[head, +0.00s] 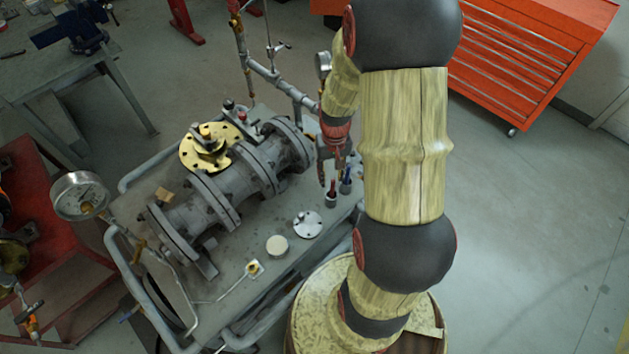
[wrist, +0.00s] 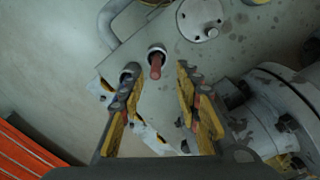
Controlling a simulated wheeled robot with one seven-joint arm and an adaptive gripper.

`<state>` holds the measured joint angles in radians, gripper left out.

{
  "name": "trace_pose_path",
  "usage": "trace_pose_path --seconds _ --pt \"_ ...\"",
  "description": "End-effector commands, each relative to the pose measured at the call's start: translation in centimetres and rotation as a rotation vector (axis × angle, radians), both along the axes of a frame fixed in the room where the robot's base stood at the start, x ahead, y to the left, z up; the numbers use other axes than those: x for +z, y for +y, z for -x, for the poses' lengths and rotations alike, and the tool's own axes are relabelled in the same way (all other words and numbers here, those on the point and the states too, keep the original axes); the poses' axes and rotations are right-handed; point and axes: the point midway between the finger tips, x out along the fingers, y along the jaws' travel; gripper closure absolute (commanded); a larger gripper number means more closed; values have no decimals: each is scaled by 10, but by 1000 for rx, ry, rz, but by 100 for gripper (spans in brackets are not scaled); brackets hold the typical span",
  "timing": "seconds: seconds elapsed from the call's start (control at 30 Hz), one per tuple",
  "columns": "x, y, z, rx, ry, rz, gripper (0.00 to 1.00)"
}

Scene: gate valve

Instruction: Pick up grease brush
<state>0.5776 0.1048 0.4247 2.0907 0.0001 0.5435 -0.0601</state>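A red-brown handle (wrist: 155,66) stands upright in a small light-rimmed holder in the wrist view. It also shows in the head view as a red handle (head: 332,186), beside a blue-handled item (head: 347,174). I cannot tell for certain which one is the grease brush; bristles are hidden. My gripper (wrist: 157,75) is open, its two fingers on either side of the red-brown handle in the picture, with no contact visible. A second holder is partly hidden behind the left finger. In the head view my gripper (head: 332,165) is above the bench's right end, partly hidden by my arm.
The gate valve body (head: 235,185) with a yellow flange (head: 208,148) fills the bench. A grey flanged disc (head: 307,224), a cream round lid (head: 277,246) and a small yellow-topped item (head: 254,268) lie in front. Pipework with a gauge (head: 323,65) stands behind.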

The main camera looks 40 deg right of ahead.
Motion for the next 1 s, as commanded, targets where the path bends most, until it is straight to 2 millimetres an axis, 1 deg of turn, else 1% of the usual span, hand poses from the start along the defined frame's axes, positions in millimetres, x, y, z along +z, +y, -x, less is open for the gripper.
trace_pose_path --seconds 0.1,0.37,0.6,0.7,0.8,1.0 --pt "-6 -3 -4 7 -17 11 67" --pt "-32 -3 -3 9 -18 11 67" --pt "-65 -5 2 8 -17 11 67" --pt "-74 -5 2 9 -17 11 67" --pt "-78 -5 1 9 -19 12 67" --pt "-77 -5 1 9 -18 12 67"
